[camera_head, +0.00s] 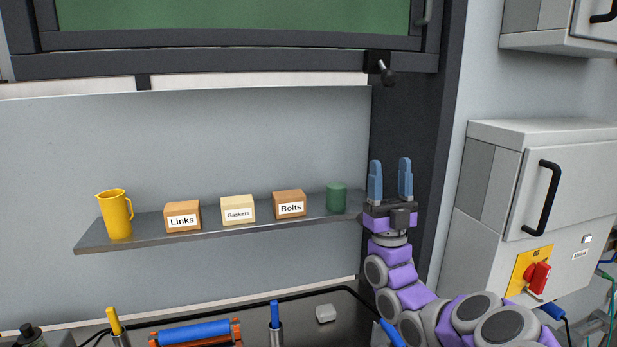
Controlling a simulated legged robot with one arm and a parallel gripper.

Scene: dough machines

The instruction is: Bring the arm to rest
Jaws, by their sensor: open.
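My gripper (390,182) is at the right of the middle in the head view. Its two blue fingers point up and stand apart, with nothing between them. My purple and grey arm reaches up to it from the lower right. The gripper is just right of the shelf's (230,232) right end, in front of a dark upright post (420,120). Whether it touches the shelf or post cannot be told.
The shelf holds a yellow jug (117,215), boxes marked Links (182,217), Gaskets (238,210) and Bolts (289,204), and a green cylinder (336,197). A grey cabinet (540,200) with a red switch (538,277) stands right. A blue roller (194,332) lies below.

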